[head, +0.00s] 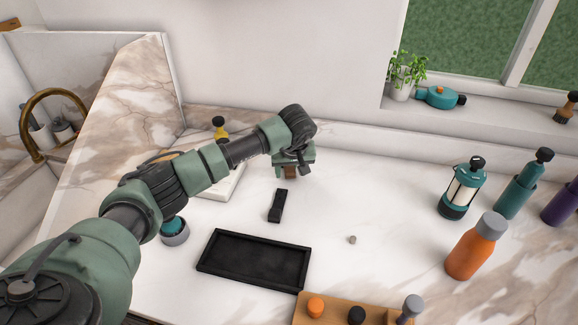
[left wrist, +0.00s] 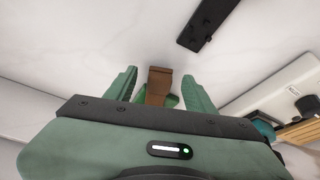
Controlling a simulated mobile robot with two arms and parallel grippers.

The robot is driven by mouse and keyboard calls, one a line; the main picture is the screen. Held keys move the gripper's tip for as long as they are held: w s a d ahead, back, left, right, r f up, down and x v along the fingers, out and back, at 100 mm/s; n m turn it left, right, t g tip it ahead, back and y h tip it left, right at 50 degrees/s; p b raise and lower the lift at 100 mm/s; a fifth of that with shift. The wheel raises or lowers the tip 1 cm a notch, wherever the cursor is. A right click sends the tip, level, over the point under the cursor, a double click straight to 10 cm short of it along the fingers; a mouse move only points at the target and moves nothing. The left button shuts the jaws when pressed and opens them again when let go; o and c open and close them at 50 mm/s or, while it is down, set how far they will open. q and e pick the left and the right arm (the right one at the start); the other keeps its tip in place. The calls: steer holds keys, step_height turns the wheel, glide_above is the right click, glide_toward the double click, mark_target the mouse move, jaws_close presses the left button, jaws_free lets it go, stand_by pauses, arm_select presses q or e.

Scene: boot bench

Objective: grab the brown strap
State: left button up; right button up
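The brown strap (left wrist: 158,82) shows in the left wrist view between the two green fingers of my left gripper (left wrist: 159,76), with a gap on either side. Its lower part is hidden by the gripper body. In the head view only a small brown piece of the strap (head: 290,172) shows below my left gripper (head: 294,168), near the back of the white bench. The fingers are apart, and neither appears to touch the strap. My right gripper is in neither view.
A black strap-like piece (head: 278,206) lies just in front of the gripper. A black tray (head: 254,284) is nearer. A white box (head: 226,184) stands to the left. A lantern (head: 461,188) and bottles, one orange (head: 474,248), stand right. The bench between is mostly clear.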

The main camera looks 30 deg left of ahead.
arm_select(q)
jaws_close()
steer(key=shift+r, duration=0.15)
